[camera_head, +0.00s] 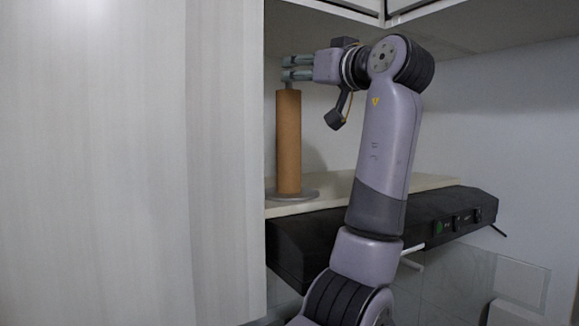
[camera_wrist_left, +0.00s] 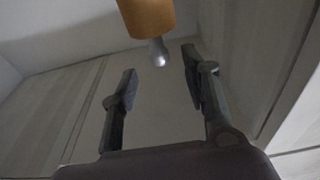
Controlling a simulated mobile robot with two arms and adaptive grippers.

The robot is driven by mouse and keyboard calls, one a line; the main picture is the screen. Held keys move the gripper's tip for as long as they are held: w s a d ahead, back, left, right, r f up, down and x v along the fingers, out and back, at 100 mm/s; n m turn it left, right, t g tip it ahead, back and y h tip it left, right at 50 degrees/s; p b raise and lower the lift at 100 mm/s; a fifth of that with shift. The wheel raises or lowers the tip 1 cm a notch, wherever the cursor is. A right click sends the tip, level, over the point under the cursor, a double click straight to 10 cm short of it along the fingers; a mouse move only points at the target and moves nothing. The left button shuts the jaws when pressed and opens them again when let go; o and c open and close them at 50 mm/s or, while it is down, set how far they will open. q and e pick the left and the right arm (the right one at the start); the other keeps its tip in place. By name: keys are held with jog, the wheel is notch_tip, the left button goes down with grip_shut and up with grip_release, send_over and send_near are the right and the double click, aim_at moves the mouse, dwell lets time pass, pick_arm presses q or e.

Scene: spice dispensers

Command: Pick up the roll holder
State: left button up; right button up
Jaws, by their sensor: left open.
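The roll holder is an upright brown roll (camera_head: 288,140) on a round grey base that stands on a pale shelf. Its grey top tip shows just above the roll, right by the fingers of my left gripper (camera_head: 288,68). In the left wrist view the roll (camera_wrist_left: 147,15) is at the top edge, with its rounded grey tip (camera_wrist_left: 158,53) pointing down. There the fingers of my left gripper (camera_wrist_left: 160,63) are apart, one on each side of the tip in the picture. I see no contact, and the depth between tip and fingers is unclear. My right gripper is not in view.
A large pale panel (camera_head: 130,160) fills the left and stands close to the roll. White cabinets (camera_head: 425,8) hang above. A black unit with buttons (camera_head: 455,215) is under the shelf (camera_head: 335,187). The shelf is bare right of the base, partly behind my arm.

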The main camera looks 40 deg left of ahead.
aim_at(295, 90)
pick_arm(q)
jog(key=p+x, duration=0.1)
jog(key=x, duration=0.3)
jog(key=shift+f+p, duration=0.2)
jog(key=shift+p, duration=0.1)
pick_arm(e)
jog(key=shift+s+d+r, duration=0.2)
jog(key=shift+s+r, duration=0.05)
jog(key=shift+r, duration=0.4)
jog(key=shift+s+d+r, duration=0.15)
jog(key=shift+s+r, duration=0.1)
jog(key=shift+r, duration=0.35)
pick_arm(q)
jog(key=shift+d, duration=0.2)
jog(key=shift+c, duration=1)
jog(key=shift+a, duration=0.15)
jog(key=c, duration=0.4)
jog(key=shift+r, duration=0.1)
grip_shut()
pick_arm(e)
jog(key=shift+w, duration=0.2)
